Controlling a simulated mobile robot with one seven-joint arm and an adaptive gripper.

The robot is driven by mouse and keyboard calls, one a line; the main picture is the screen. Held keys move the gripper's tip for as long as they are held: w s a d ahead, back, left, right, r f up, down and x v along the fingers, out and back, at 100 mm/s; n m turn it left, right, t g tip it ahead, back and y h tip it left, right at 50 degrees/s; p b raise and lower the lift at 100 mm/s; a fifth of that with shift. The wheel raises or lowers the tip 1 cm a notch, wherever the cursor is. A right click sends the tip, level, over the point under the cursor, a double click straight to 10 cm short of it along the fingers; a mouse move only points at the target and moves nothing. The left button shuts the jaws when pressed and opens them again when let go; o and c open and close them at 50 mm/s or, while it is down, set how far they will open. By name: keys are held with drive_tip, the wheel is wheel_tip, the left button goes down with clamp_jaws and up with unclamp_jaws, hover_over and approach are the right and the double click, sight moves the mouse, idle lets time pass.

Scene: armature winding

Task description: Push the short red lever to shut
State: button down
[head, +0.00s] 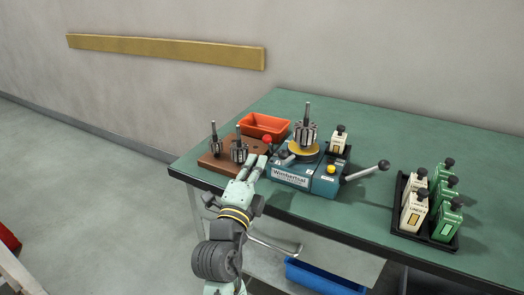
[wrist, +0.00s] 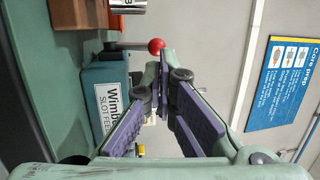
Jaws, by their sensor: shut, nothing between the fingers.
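The short red lever ends in a red ball (head: 267,140) at the left side of the blue winding machine (head: 291,177), beside its yellow disc. In the wrist view the red ball (wrist: 156,46) sits on a thin metal rod just beyond the fingertips. My gripper (head: 257,165) is shut and empty, just in front of the machine's left end and close to the ball. The wrist view shows its purple-padded fingers (wrist: 166,85) meeting near the ball; I cannot tell whether they touch it.
A long lever with a dark knob (head: 383,164) sticks out at the machine's right. A brown board (head: 213,163) with armatures and an orange bin (head: 263,126) stand left and behind. A black tray (head: 399,231) of white and green cases is at right. Table lies clear between.

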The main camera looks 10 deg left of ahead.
sight(266, 139)
drive_tip(key=p+x, duration=0.1)
drive_tip(key=x, duration=0.3)
drive_tip(key=shift+w+r+p, duration=0.2)
drive_tip(key=shift+r+p, duration=0.1)
drive_tip(key=shift+w+f, duration=0.1)
drive_tip(key=shift+w, duration=0.45)
drive_tip(key=shift+w, duration=0.1)
drive_tip(key=shift+w+d+r+p, duration=0.1)
drive_tip(key=shift+r+p, duration=0.2)
drive_tip(key=shift+p, duration=0.05)
drive_tip(key=shift+r+g, duration=0.1)
drive_tip(key=shift+g, duration=0.2)
